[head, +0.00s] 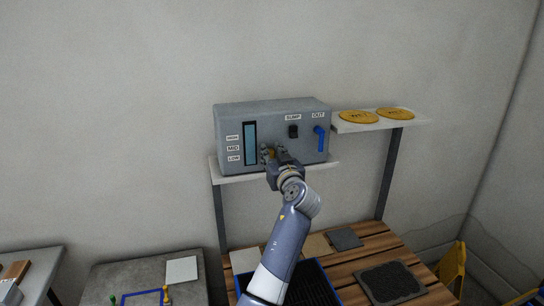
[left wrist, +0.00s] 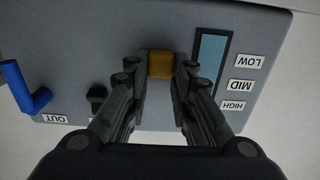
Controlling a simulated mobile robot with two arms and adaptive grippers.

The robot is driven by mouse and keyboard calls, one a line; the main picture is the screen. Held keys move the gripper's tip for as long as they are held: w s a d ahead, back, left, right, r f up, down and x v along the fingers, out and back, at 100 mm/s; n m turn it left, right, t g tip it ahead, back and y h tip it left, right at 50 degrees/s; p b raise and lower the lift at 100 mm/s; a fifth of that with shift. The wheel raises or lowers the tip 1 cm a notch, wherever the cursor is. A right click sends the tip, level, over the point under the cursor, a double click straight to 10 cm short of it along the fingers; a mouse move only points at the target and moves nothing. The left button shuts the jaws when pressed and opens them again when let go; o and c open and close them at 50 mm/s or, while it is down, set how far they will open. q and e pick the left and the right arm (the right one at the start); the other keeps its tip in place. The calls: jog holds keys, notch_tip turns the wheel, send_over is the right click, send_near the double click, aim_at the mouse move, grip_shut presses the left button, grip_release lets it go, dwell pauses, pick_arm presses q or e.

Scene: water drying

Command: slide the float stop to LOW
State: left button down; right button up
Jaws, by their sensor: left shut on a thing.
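A grey box (head: 272,113) stands on a small wall shelf, with a blue sight window (head: 250,144) and the labels HIGH (head: 232,138), MID (head: 233,148) and LOW (head: 233,158) on its front. The yellow float stop (left wrist: 161,64) is between the fingers of my left gripper (left wrist: 160,75), which is shut on it. In the head view my left gripper (head: 269,153) hides most of the stop, close to the LOW label's height. In the left wrist view the stop sits beside the window, nearest LOW (left wrist: 249,61). My right gripper is not in view.
A black SUMP switch (head: 293,131) and a blue OUT lever (head: 319,138) are on the box, right of my gripper. Yellow discs (head: 359,117) lie on a right shelf (head: 380,126). A slatted wooden table (head: 350,270) with flat pads stands below.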

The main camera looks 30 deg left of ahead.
pick_arm(q)
jog(key=shift+f, duration=0.3)
jog(key=c, duration=1.4)
grip_release()
jog(key=shift+o, duration=0.2)
jog(key=v, duration=0.7)
jog(key=shift+s+d, duration=0.15)
jog(key=shift+s, duration=0.05)
